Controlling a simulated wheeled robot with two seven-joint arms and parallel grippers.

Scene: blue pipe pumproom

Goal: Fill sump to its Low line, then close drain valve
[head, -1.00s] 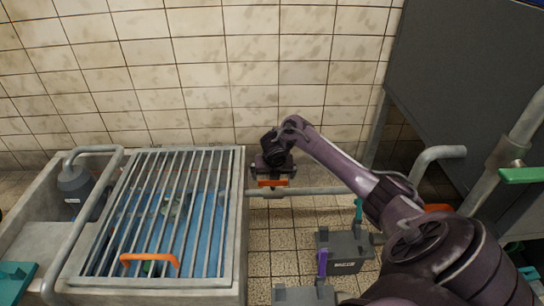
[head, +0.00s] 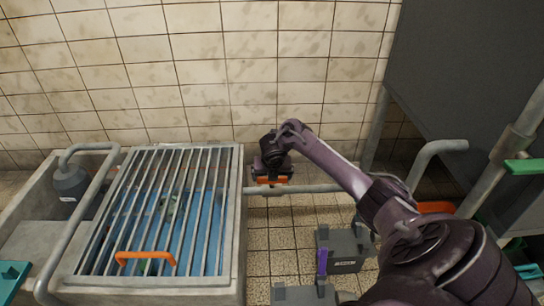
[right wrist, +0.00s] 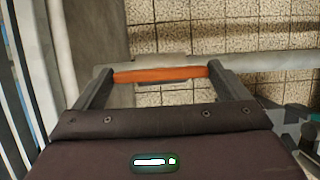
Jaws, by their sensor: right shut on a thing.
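The sump (head: 235,235) is a concrete basin at the left, with blue water (head: 190,245) seen through its grate. I cannot read a level mark through the bars. A pipe (head: 318,189) runs right from the sump, and the orange valve handle (head: 271,180) sits at it. My right gripper (head: 270,172) is shut on this handle. In the right wrist view the orange handle (right wrist: 160,75) spans between the two fingers (right wrist: 160,80), with the pipe (right wrist: 270,62) just beyond. My left gripper is not in view.
The barred grate (head: 165,210) carries an orange grip (head: 146,257). A grey bottle-like vessel (head: 70,183) stands behind a bent pipe (head: 78,225). Dark grey boxes (head: 343,264) stand on the tiled floor, one beside a purple handle (head: 322,262). A green lever (head: 522,166) is at right.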

